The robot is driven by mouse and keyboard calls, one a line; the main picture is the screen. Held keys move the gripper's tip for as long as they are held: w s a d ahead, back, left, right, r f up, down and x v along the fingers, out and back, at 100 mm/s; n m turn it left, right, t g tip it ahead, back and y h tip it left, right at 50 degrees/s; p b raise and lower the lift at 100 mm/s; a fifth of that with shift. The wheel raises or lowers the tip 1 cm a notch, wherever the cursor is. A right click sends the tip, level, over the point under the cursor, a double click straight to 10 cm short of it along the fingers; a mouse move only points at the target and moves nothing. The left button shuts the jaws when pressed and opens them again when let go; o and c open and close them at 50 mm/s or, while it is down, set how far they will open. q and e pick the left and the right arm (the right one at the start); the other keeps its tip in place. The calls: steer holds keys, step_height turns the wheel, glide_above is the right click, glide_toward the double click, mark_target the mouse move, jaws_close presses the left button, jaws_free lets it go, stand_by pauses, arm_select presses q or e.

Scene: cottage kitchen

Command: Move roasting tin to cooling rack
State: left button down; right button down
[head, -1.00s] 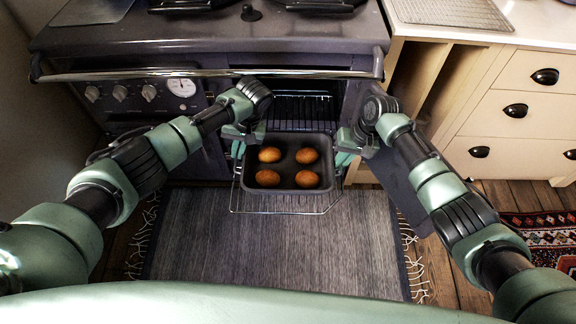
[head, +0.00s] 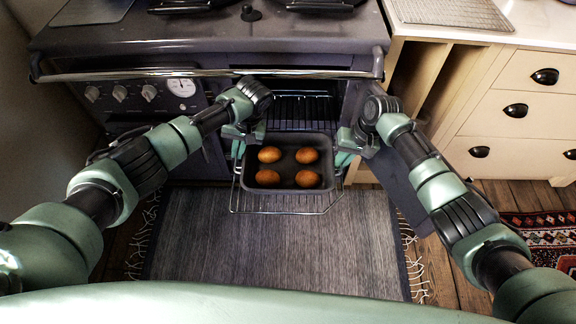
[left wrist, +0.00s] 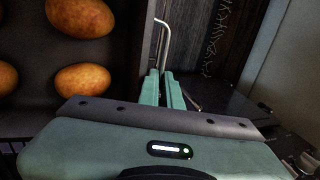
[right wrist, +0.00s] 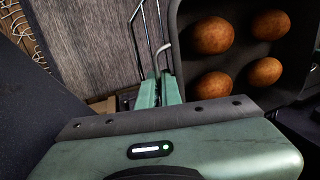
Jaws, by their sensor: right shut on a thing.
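The dark roasting tin (head: 290,140) holds several browned, potato-like items and sits level on the pulled-out wire oven rack (head: 250,208). My left gripper (head: 240,145) is at the tin's left side; in the left wrist view its fingers (left wrist: 162,90) are close together around a thin metal handle, but whether they grip it is unclear. My right gripper (head: 344,147) is at the tin's right side; in the right wrist view its fingers (right wrist: 159,90) are shut on the tin's handle (right wrist: 160,58). The cooling rack (head: 450,12) lies on the pale counter at top right, empty where visible.
The open oven (head: 300,108) is behind the tin, with a long metal rail (head: 215,73) above it. Drawers with black cup handles (head: 515,111) stand at the right. A grey fringed rug (head: 270,250) covers the floor in front.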

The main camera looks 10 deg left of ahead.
arm_select(q)
steer(key=shift+w+r, duration=0.1)
steer(key=shift+r, duration=0.05)
arm_select(e)
steer(key=shift+w+r, duration=0.1)
steer(key=shift+r, duration=0.05)
